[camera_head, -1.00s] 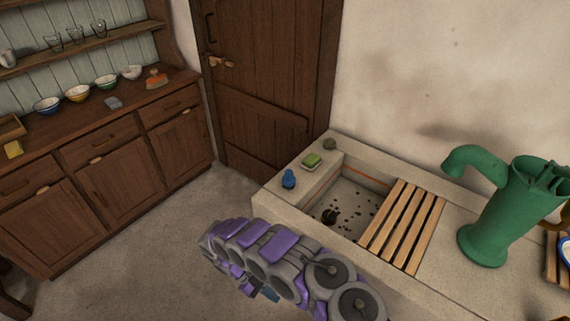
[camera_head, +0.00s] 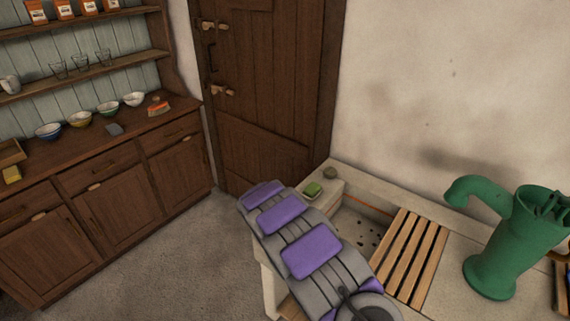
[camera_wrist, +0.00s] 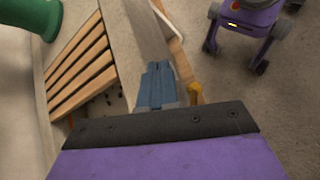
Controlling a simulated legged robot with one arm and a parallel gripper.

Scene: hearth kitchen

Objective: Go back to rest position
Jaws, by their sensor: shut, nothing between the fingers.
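My gripper (camera_wrist: 157,84) shows in the wrist view as two blue-grey fingers pressed together, with nothing between them. It points over the front edge of the stone sink, beside the wooden slatted rack (camera_wrist: 82,68). In the head view my purple and grey arm reaches up and left across the left part of the sink (camera_head: 378,190). My gripper itself cannot be made out there.
A green hand pump (camera_head: 500,240) stands right of the slatted rack. A wooden dresser (camera_head: 100,160) with bowls stands at left, and a dark door (camera_head: 265,90) behind. Floor (camera_head: 170,265) between is clear.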

